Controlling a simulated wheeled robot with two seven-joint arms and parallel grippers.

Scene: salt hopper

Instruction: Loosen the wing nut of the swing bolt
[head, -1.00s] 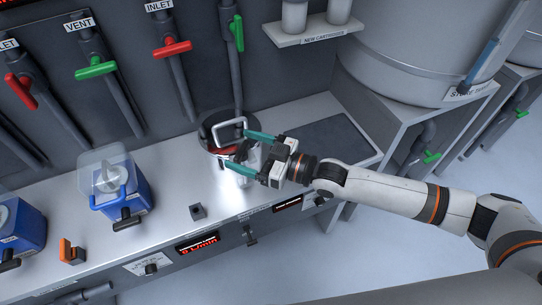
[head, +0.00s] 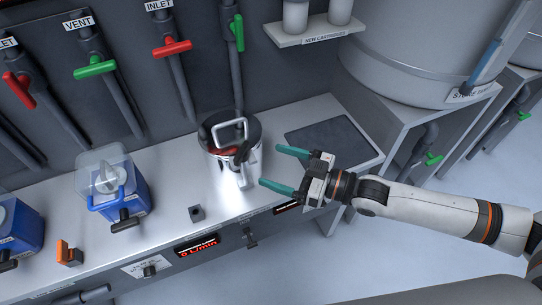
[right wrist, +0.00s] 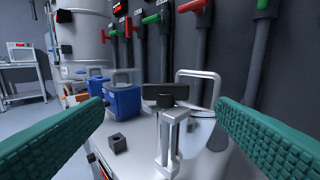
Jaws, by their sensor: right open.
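A round metal vessel (head: 216,165) with a lid and a pale loop handle (head: 231,128) stands on the steel bench. On its right side is an upright silver swing bolt (right wrist: 172,140) with a dark wing nut (right wrist: 165,95) at its top. The wing nut (head: 243,150) also shows in the head view. My right gripper (head: 272,168) is open and empty, to the right of the vessel and apart from it. In the right wrist view the wing nut lies between the two teal fingers, farther off. My left gripper is not in view.
A small dark block (head: 197,212) sits on the bench front. A blue box with a clear cover (head: 122,190) stands farther left. Red and green valve handles (head: 172,47) line the back wall. A dark mat (head: 322,140) lies right of the vessel.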

